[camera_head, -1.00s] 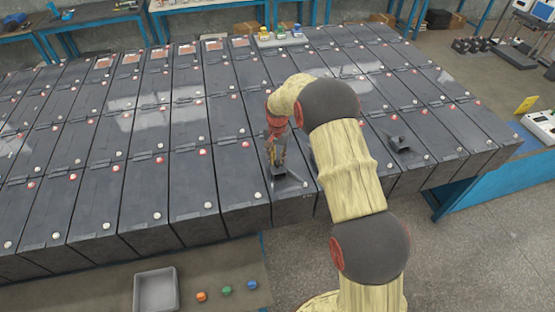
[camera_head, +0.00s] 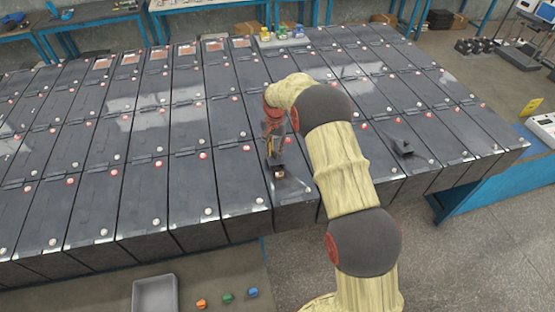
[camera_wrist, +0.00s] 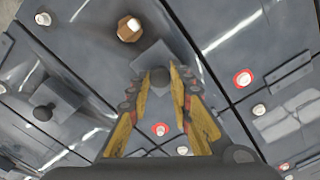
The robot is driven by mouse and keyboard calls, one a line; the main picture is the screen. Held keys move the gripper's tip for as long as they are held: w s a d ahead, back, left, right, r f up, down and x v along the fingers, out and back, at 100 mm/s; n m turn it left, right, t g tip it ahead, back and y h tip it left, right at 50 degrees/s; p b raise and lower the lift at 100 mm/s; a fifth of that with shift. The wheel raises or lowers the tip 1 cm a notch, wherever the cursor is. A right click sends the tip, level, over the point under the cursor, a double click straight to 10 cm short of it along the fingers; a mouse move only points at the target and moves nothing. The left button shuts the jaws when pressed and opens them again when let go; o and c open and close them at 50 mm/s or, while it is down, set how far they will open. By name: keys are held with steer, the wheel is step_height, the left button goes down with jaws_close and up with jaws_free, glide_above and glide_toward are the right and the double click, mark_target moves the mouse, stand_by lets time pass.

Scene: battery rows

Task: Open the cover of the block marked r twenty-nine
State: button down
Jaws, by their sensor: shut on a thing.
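My gripper (camera_head: 274,158) is over the front row of dark battery blocks, pointing down. Its fingers (camera_wrist: 160,76) are shut on the dark round knob of a small flat grey cover (camera_wrist: 151,58). The cover stands over the top of one block (camera_head: 293,196). A brown hexagonal terminal with a pale top (camera_wrist: 130,28) shows uncovered beside the cover; it also shows in the head view (camera_head: 279,174). A second, similar cover with a knob (camera_head: 402,147) sits on a block to the right. I cannot read any block marks.
Long rows of blocks with white and red-ringed posts fill the bench. A grey tray (camera_head: 155,297) and orange (camera_head: 201,304), green (camera_head: 228,298) and blue (camera_head: 253,292) knobs lie on the front ledge. Open floor (camera_head: 430,265) is at the front right.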

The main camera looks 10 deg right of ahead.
steer(key=shift+w+r, duration=0.1)
steer(key=shift+w, duration=0.6)
steer(key=shift+s, duration=0.15)
steer(key=c, duration=1.6)
jaws_free()
step_height(320, 180, up, 12)
steer(key=shift+f, duration=0.1)
